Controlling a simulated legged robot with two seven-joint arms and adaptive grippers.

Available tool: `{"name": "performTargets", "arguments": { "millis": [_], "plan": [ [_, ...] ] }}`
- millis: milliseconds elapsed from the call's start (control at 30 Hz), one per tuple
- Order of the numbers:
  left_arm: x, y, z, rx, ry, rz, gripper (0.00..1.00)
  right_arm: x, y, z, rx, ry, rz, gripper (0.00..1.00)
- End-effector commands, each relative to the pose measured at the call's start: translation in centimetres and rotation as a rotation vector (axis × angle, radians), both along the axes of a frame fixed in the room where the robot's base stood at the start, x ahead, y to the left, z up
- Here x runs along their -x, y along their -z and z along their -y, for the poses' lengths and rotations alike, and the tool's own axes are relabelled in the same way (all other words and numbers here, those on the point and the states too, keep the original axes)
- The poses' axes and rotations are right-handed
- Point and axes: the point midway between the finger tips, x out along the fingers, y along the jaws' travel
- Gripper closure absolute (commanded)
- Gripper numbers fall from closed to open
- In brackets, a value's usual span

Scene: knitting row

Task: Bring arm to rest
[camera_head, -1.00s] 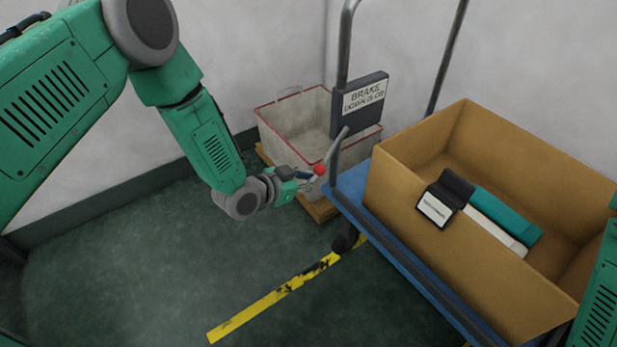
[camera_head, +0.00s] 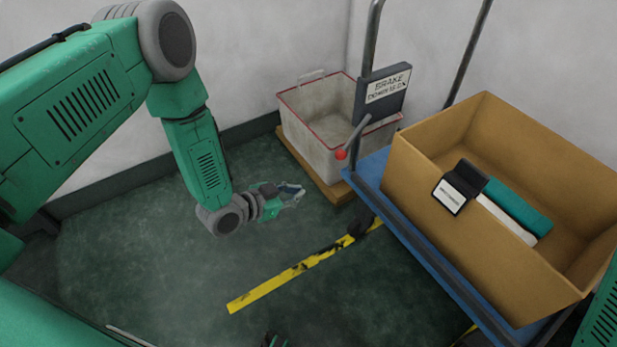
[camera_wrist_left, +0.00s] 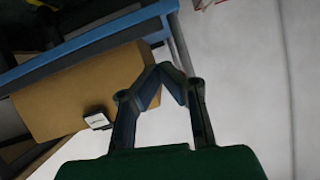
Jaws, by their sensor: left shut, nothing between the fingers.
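My left gripper (camera_head: 300,190) is shut and empty. It hangs in the air below and left of the red knob (camera_head: 341,154) of the brake lever (camera_head: 356,134), clear of it. The lever slopes down to the left from the cart's upright, under a dark sign (camera_head: 383,93) whose label begins with BRAKE. In the left wrist view the fingers (camera_wrist_left: 163,72) meet at their tips with nothing between them. Part of my green right arm (camera_head: 604,310) shows at the right edge; its gripper is not in the picture.
The blue cart (camera_head: 415,262) carries a cardboard box (camera_head: 440,225) with a teal item (camera_head: 518,208) and a white one inside. A grey bin (camera_head: 305,130) with a red rim stands on a wooden base by the wall. Green floor with a yellow stripe (camera_head: 285,282) is open below the gripper.

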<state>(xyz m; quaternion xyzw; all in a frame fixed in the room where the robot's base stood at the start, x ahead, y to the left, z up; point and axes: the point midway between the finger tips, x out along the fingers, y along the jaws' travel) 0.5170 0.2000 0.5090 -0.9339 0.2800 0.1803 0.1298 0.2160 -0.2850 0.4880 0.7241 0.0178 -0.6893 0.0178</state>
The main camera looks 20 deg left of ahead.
Motion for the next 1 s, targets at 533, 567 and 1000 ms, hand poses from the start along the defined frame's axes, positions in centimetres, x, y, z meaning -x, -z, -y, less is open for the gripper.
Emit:
{"name": "performTargets", "arguments": {
  "millis": [533,567,1000],
  "plan": [
    [0.7,0.3,-0.2,-0.003,0.001,-0.001,1.0,0.0,-0.2,0.0,-0.001,-0.001,0.0,0.6],
    [0.6,0.3,-0.3,-0.003,0.001,-0.001,1.0,0.0,-0.2,0.0,0.0,-0.001,0.0,0.6],
    [14.9,-2.3,-2.4,-0.091,-0.241,-0.61,1.0,-0.1,-6.5,0.0,-0.001,-0.001,0.001,0.6]
  ]
}}
